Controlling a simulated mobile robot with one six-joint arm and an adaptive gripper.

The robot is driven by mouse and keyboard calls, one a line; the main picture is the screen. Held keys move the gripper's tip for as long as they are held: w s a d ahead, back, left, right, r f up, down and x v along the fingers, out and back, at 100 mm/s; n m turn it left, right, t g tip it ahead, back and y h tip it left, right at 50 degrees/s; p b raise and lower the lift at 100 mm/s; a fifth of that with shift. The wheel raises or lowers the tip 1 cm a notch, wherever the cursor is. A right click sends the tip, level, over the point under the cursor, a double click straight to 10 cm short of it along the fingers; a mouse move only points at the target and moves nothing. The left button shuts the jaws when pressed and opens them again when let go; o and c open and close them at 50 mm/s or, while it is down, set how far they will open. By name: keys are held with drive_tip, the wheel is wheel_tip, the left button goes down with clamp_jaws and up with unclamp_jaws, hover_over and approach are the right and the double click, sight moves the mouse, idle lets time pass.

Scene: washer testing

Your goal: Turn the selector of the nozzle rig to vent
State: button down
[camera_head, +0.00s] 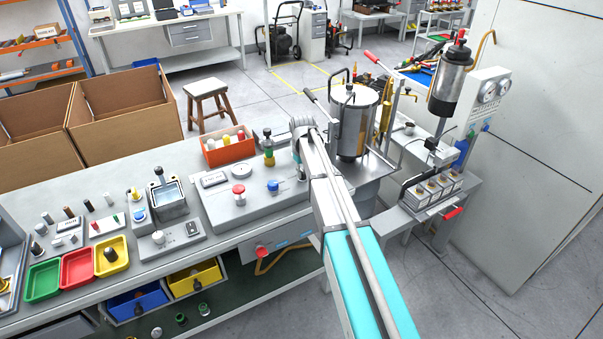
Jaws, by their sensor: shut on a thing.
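The nozzle rig looks to be the grey console (240,206) on the bench, with a red knob (238,189), a blue knob (273,186), a small display and a green and yellow nozzle (268,158) at its back. My arm reaches in from the lower right. My gripper (299,172) points down at the right end of the console, small and partly covered by my own wrist. It is shut on what seems to be the selector there. The selector's shape, its pointer and the vent mark are hidden or too small to read.
An orange bin (228,151) stands behind the console. A steel tank (353,125) stands close on the right of my wrist. Green, red and yellow trays (110,258) and small parts lie on the left of the bench. Cardboard boxes (125,108) stand behind it.

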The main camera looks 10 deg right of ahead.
idle(0.3)
drive_tip(key=c, duration=0.7)
unclamp_jaws()
drive_tip(key=shift+o, duration=0.2)
drive_tip(key=shift+r, duration=0.15)
